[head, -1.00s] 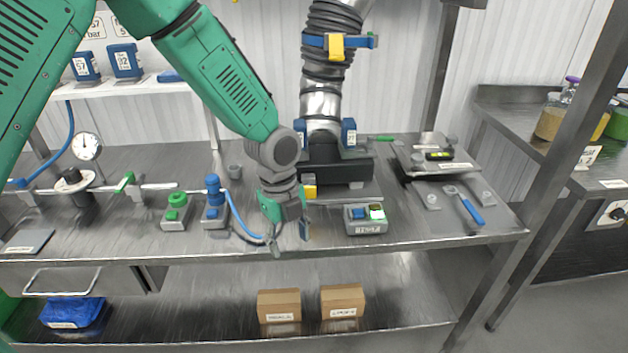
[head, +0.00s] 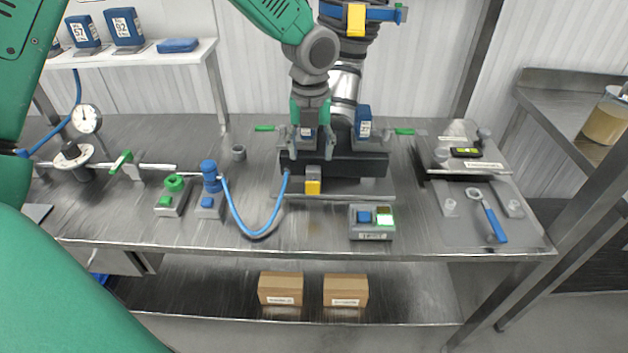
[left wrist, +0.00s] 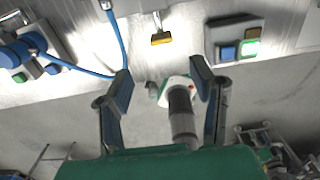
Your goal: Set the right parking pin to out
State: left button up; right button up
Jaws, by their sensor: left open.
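The right parking pin appears to be the green handle (head: 404,131) at the right end of the dark clamp block (head: 345,163) under the ribbed duct. A matching green handle (head: 265,128) shows at the left end. How far either pin stands out is too small to tell. My left gripper (head: 309,152) is open and empty, fingers pointing down, over or in front of the block's left half, left of the right pin. In the left wrist view the left gripper (left wrist: 161,88) has its fingers apart with nothing held. The right gripper does not show.
A yellow-tipped latch (head: 313,186) and a button box (head: 371,222) with a lit green button stand before the block. A blue hose (head: 249,232) loops at left. A tilted plate (head: 462,155) and blue-handled tool (head: 494,224) lie right.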

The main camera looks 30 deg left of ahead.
aim_at(313, 182)
pick_arm(q)
jog(key=f, duration=0.8)
jog(key=shift+w+f, duration=0.25)
jog(key=shift+f, duration=0.1)
jog(key=shift+d+f, duration=0.1)
jog(key=shift+f, duration=0.6)
